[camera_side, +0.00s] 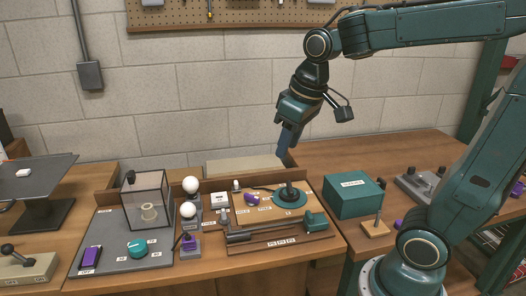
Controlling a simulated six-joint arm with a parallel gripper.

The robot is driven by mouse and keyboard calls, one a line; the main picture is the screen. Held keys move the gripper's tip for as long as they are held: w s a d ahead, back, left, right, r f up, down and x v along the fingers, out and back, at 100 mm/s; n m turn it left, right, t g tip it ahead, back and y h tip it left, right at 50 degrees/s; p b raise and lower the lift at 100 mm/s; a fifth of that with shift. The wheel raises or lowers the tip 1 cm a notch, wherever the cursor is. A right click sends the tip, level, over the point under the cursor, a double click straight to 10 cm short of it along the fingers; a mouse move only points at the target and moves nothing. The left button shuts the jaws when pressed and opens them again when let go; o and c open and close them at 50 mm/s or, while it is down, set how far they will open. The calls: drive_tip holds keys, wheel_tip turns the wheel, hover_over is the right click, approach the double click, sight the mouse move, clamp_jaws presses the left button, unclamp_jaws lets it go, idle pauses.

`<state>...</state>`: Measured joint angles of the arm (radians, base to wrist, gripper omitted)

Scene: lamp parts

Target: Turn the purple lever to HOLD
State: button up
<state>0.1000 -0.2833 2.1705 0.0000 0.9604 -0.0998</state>
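A small purple piece with a thin dark stick (187,242) stands at the front middle of the bench, right of the grey mat, with a white label below it. It looks like the purple lever, but its label is too small to read. A purple block (92,260) with a white label at its front lies at the left of the grey mat. My gripper (285,152) hangs in the air above the back of the bench, pointing down, well above and right of both purple pieces. It touches nothing. Its fingers overlap from this side, so their opening is hidden.
A clear box (148,201) and a teal knob (137,249) are on the grey mat (112,237). White balls (191,184) stand right of the box. A wooden tray (268,217) holds a lamp arm (260,232) and round base (290,198). A green box (353,195) stands right.

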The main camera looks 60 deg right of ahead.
drive_tip(key=w+d+f+g, duration=0.2)
drive_tip(key=w+d+f, duration=0.15)
drive_tip(key=w, duration=0.45)
drive_tip(key=g, duration=0.1)
hover_over(251, 195)
wheel_tip(251, 195, down, 7)
drive_tip(key=shift+s, duration=0.1)
drive_tip(key=shift+f, duration=0.1)
wheel_tip(251, 195, down, 14)
drive_tip(key=shift+r, duration=0.15)
drive_tip(key=shift+c, duration=0.2)
clamp_jaws()
